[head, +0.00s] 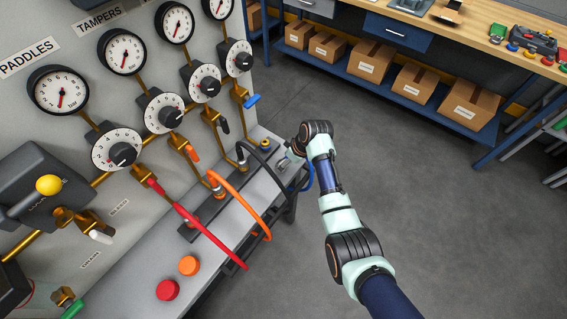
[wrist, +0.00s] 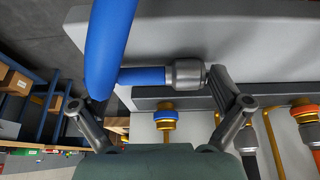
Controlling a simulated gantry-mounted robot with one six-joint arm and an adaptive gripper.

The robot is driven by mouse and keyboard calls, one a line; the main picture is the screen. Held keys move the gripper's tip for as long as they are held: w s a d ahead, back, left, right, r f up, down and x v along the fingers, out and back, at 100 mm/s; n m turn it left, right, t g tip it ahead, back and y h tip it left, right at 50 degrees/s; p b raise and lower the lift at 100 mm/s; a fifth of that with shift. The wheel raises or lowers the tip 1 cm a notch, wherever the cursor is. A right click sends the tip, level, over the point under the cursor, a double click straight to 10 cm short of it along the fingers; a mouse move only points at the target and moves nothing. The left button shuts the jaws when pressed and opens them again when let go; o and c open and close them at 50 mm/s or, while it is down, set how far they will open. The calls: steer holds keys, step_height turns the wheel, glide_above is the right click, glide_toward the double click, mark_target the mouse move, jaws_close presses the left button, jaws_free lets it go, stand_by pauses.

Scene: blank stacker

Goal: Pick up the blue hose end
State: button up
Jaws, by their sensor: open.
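The blue hose (wrist: 108,45) hangs down and bends toward a grey metal collar at the blue hose end (wrist: 186,73) in the wrist view. The end lies sideways beside a pale grey ledge. My gripper (wrist: 155,85) is open, with one finger near the collar's right tip and the other partly behind the hose on the left. I cannot tell whether either finger touches it. In the head view my gripper (head: 288,160) is at the ledge's right end, and only a short piece of the blue hose (head: 309,178) shows behind my arm.
A blue-topped brass fitting (wrist: 165,115) stands close by the hose end. The black hose (head: 265,165), orange hose (head: 240,200) and red hose (head: 200,225) arch over the ledge (head: 150,245) to the left. A workbench (head: 470,45) stands at the back; open floor lies to the right.

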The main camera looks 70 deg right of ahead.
steer(key=c, duration=0.8)
